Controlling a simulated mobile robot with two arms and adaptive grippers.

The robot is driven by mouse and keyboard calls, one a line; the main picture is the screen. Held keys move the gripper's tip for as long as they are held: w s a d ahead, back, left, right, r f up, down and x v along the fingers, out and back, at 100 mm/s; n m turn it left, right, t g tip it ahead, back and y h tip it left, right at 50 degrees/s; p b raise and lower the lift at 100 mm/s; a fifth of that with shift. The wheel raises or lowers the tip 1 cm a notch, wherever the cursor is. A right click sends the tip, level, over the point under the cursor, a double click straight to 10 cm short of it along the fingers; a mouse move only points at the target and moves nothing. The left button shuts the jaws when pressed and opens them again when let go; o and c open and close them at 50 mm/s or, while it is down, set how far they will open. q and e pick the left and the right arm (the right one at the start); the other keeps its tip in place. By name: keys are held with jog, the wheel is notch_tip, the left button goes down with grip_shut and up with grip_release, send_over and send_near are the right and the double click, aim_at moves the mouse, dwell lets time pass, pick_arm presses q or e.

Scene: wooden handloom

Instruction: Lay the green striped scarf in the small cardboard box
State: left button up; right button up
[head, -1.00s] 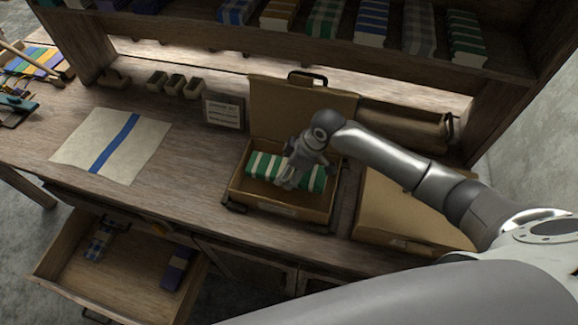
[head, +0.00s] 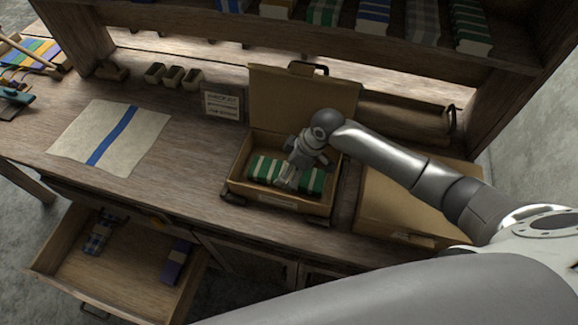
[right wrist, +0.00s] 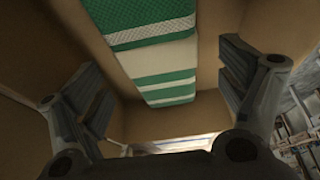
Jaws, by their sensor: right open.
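The green striped scarf (head: 265,170), folded with green and cream bands, lies inside the small cardboard box (head: 275,200). The box stands open on the bench with its lid (head: 300,105) raised at the back. My right gripper (head: 288,178) is over the box, its fingers pointing down and partly covering the scarf. In the right wrist view the fingers (right wrist: 165,92) are spread apart, with the scarf (right wrist: 165,55) beyond them and bare box floor around it. The fingers hold nothing. My left gripper is out of view.
A closed cardboard box (head: 395,205) stands just right of the open one. A small sign (head: 222,105) and a cream cloth with a blue stripe (head: 112,138) are to the left. An open drawer (head: 100,265) with folded scarves juts out below. A shelf of scarves overhangs the back.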

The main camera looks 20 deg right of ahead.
jog(key=v, duration=1.2)
dwell(0.4)
